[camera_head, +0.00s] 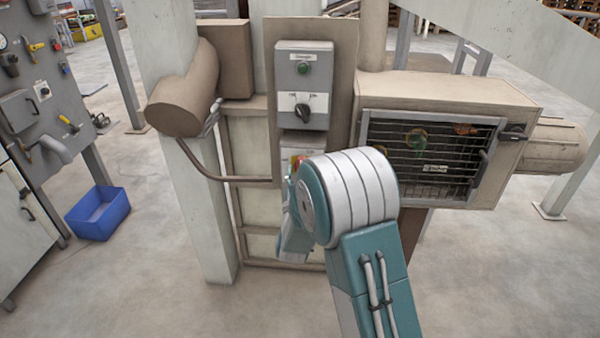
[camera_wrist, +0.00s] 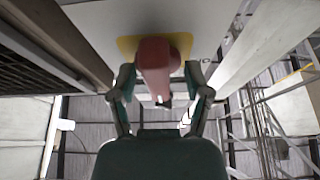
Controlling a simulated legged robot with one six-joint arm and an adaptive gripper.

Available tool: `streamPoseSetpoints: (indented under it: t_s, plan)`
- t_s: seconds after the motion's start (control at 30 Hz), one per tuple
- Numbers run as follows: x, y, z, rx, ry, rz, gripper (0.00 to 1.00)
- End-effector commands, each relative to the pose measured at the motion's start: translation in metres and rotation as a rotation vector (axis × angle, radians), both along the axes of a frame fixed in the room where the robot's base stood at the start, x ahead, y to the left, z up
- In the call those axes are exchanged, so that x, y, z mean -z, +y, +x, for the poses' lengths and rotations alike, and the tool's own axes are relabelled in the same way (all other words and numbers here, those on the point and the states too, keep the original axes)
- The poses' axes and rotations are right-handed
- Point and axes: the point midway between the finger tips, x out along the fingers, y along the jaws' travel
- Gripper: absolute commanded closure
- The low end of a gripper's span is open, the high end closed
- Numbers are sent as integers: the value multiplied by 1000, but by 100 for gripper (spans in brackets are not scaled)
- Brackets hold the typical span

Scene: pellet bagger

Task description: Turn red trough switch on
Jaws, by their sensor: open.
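The red switch handle (camera_wrist: 155,60) stands out from a yellow plate (camera_wrist: 184,42) on a pale panel in the wrist view. My gripper (camera_wrist: 159,78) is open, with one finger on either side of the handle. A small gap seems to remain at each side; I cannot tell whether either finger touches. In the head view my arm mostly hides the switch, and only a bit of red and yellow (camera_head: 297,160) shows below the grey control box.
A machine housing with a barred window (camera_head: 430,150) stands close on the right. A bent pipe (camera_head: 225,178) runs at the left. A blue bin (camera_head: 98,212) sits on the floor.

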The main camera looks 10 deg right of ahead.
Motion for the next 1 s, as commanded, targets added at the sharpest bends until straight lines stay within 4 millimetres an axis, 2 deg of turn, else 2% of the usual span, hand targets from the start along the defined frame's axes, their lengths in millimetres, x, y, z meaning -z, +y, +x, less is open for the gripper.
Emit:
streamPoseSetpoints:
  t_s: [0.17, 0.4, 0.6, 0.73, 1.0]
  plan:
    - [11, 9, -23, -2, 6, -1, 37]
    - [32, 24, -67, -4, 8, -1, 37]
    - [44, 33, -93, -3, 5, -1, 37]
    - [47, 35, -101, -2, 6, -1, 37]
    - [47, 35, -102, -2, 4, 0, 37]
